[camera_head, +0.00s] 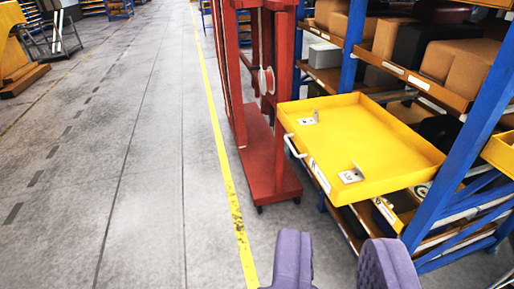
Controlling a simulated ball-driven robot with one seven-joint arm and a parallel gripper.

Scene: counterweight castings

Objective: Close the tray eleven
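A yellow tray (398,160) juts out to the left from the blue-posted shelf rack, pulled open. Its front wall carries a pale handle (293,147) and a small white label (320,176), whose marking I cannot read surely. Two small metal brackets with white tags (352,175) are on its floor; the rest of the floor looks bare. My gripper (338,262) shows as two purple fingers at the bottom edge, spread apart with bare floor between them. It is empty and shows below the tray in the picture, apart from it.
A red wheeled frame (270,165) stands just left of the tray, close to its front. The blue rack (470,130) holds cardboard boxes (463,65). Another yellow tray (500,152) shows at the right edge. Grey floor with a yellow line (221,150) is clear on the left.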

